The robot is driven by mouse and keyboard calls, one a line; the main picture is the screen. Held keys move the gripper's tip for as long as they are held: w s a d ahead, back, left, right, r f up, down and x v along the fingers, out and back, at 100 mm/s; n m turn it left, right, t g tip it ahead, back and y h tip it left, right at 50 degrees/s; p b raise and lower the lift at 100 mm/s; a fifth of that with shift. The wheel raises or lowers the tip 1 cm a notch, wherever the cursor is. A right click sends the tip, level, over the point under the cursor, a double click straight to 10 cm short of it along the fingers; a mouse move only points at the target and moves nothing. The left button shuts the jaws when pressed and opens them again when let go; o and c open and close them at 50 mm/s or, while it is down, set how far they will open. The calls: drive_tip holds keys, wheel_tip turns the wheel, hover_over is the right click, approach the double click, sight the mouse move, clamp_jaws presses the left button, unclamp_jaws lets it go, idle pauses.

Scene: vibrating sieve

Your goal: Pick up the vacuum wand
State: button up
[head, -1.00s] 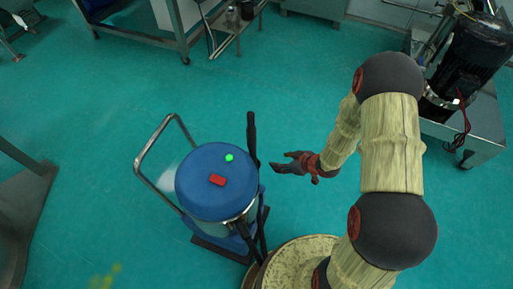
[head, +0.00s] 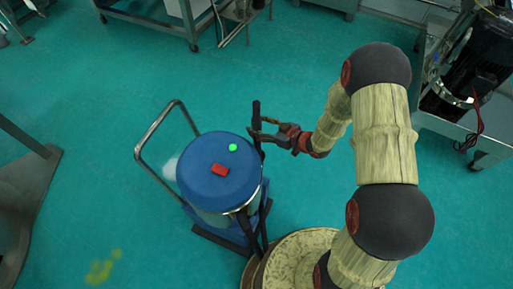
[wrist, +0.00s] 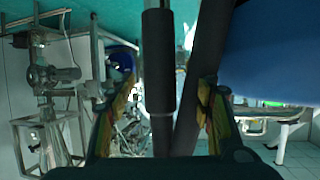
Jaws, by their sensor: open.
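The vacuum wand (head: 256,124) is a thin black upright tube beside the blue-lidded vacuum (head: 215,180), on its right side. The lid carries a red block and a green dot. My gripper (head: 264,131) is at the wand's upper part, its fingers reaching to it from the right. In the wrist view the wand (wrist: 159,70) runs vertically between my open fingers (wrist: 162,90), with a visible gap on each side. A second dark tube stands close to the wand, toward the right finger. The vacuum's blue body fills the upper right there.
The vacuum has a bent metal push handle (head: 150,135) on its left. My round base is just below it. A motor on a metal cart (head: 470,120) stands at right, and a metal table (head: 150,20) at the back. The green floor between is clear.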

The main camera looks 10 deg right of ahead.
drive_tip(key=shift+x, duration=0.9)
drive_tip(key=shift+c, duration=0.2)
drive_tip(key=c, duration=1.1)
drive_tip(key=shift+r, duration=0.1)
drive_tip(key=shift+c, duration=0.7)
